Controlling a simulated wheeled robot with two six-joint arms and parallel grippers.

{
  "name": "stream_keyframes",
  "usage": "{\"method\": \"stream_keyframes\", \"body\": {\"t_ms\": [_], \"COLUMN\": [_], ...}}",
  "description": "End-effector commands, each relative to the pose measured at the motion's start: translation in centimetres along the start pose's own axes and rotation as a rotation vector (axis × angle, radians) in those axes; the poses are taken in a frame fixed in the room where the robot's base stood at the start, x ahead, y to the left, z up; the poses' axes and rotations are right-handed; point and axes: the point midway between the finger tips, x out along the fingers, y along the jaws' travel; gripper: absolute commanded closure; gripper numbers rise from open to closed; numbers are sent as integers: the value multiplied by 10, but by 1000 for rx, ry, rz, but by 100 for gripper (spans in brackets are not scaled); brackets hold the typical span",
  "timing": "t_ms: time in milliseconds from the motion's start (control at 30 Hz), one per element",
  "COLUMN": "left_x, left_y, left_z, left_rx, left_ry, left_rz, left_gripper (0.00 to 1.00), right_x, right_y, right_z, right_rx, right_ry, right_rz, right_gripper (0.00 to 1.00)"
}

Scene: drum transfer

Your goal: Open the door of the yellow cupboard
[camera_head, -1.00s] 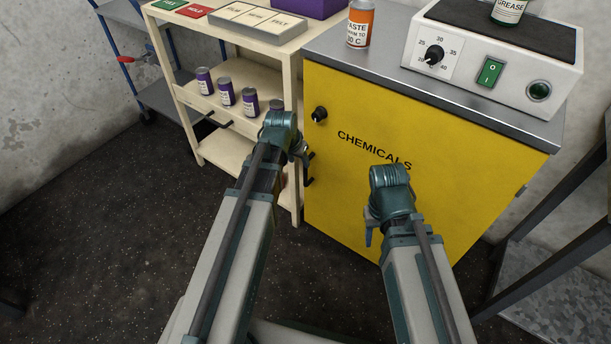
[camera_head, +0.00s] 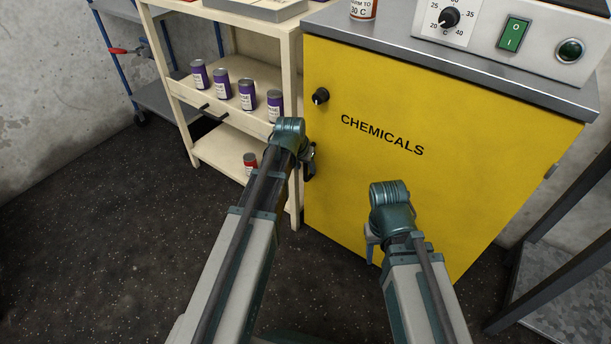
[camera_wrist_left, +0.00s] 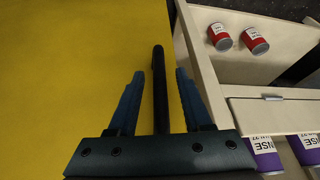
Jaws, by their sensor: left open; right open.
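The yellow cupboard (camera_head: 440,190) stands ahead, its door shut and marked CHEMICALS. A black knob (camera_head: 320,96) is at the door's upper left. A black bar handle (camera_head: 311,160) is lower on the door's left side, partly hidden by my left wrist. My left gripper (camera_head: 305,165) is at this handle. In the left wrist view my left gripper (camera_wrist_left: 157,90) is open, with one finger on each side of the handle (camera_wrist_left: 160,75); I cannot tell whether they touch it. My right gripper (camera_head: 371,242) is open and empty before the lower door, mostly hidden by its wrist.
A cream shelf unit (camera_head: 290,70) stands close left of the cupboard, with several purple cans (camera_head: 247,95) and a red can (camera_head: 250,162) lower down. A dark metal frame (camera_head: 560,240) stands at the right. Open floor (camera_head: 100,250) lies at the left.

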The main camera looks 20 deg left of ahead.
Motion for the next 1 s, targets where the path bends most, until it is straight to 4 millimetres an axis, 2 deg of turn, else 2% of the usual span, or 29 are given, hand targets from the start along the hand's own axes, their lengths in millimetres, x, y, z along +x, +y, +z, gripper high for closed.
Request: {"method": "stream_keyframes", "body": {"t_ms": [33, 100, 400, 600, 700, 1000], "left_x": [9, 11, 11, 11, 11, 11], "left_y": [0, 0, 0, 0, 0, 0], "left_z": [1, 0, 0, 0, 0, 0], "left_rx": [0, 0, 0, 1, 1, 1], "left_ry": [0, 0, 0, 0, 0, 0], "left_rz": [0, 0, 0, 0, 0, 0], "left_gripper": [50, 50, 50, 86, 100, 100], "right_x": [8, 11, 10, 10, 10, 10], "right_y": [-1, -1, -1, -1, -1, -1], "right_z": [-1, -1, -1, -1, -1, -1], "right_rx": [-1, -2, -2, -2, -2, -2], "right_ry": [0, 1, 1, 1, 1, 1], "right_rz": [-1, -1, -2, -2, -2, -2], "right_gripper": [50, 50, 50, 50, 50, 50]}}
